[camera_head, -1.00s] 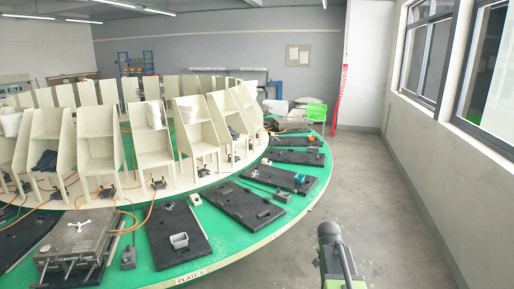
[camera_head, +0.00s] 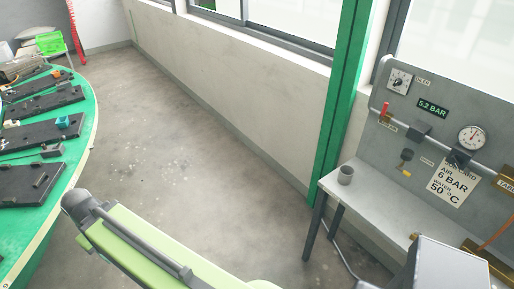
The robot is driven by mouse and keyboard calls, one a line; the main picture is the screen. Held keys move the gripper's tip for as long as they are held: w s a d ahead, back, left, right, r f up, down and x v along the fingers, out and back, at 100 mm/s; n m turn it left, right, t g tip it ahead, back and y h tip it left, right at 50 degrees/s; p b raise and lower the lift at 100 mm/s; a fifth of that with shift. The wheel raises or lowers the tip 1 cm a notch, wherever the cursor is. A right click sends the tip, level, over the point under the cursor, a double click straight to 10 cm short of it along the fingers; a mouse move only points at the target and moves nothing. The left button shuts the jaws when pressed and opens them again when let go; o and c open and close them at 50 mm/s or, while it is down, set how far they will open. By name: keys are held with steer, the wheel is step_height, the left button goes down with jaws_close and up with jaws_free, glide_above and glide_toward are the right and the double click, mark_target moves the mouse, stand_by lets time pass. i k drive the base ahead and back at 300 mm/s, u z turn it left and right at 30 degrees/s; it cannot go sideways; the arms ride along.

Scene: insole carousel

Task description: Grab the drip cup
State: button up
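My green and grey arm crosses the bottom of the view, left of and below the cup. My gripper's fingertips do not show, so I cannot see whether it is open or shut.
A grey panel (camera_head: 440,128) with gauges, a pipe and signs rises behind the bench. A green post (camera_head: 343,95) stands beside it. The green carousel edge (camera_head: 78,160) lies at left. Concrete floor (camera_head: 190,140) is clear between them.

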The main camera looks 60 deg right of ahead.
mark_target(346, 172)
steer(key=z, duration=0.05)
steer(key=k, duration=0.1)
steer(key=z, duration=2.9)
steer(key=k, duration=0.65)
steer(key=u, duration=0.25)
steer(key=i, duration=0.65)
steer(key=u, duration=0.5)
steer(key=i, duration=0.55)
steer(key=z, duration=0.05)
